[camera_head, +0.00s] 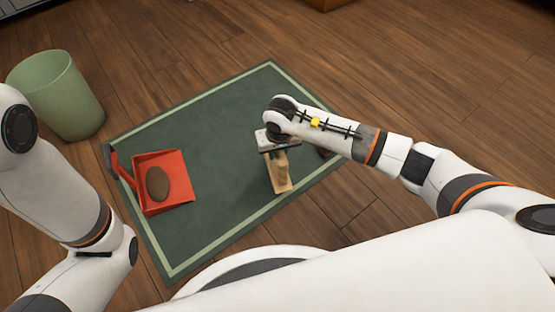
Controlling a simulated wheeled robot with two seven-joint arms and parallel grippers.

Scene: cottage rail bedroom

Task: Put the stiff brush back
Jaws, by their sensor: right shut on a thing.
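The stiff brush (281,180) is a tan, wooden-looking thing over the right part of the green mat. My right gripper (277,152) points down and is shut on its upper end. I cannot tell whether the brush touches the mat. My left arm comes in at the left edge of the picture; its gripper is not in view.
A red dustpan (179,203) with a brown oval thing (157,184) in it lies on the left of the green mat (222,120). A green bin (62,100) stands at the upper left. A dark round thing (325,152) is partly hidden behind my right arm. The mat's middle is clear.

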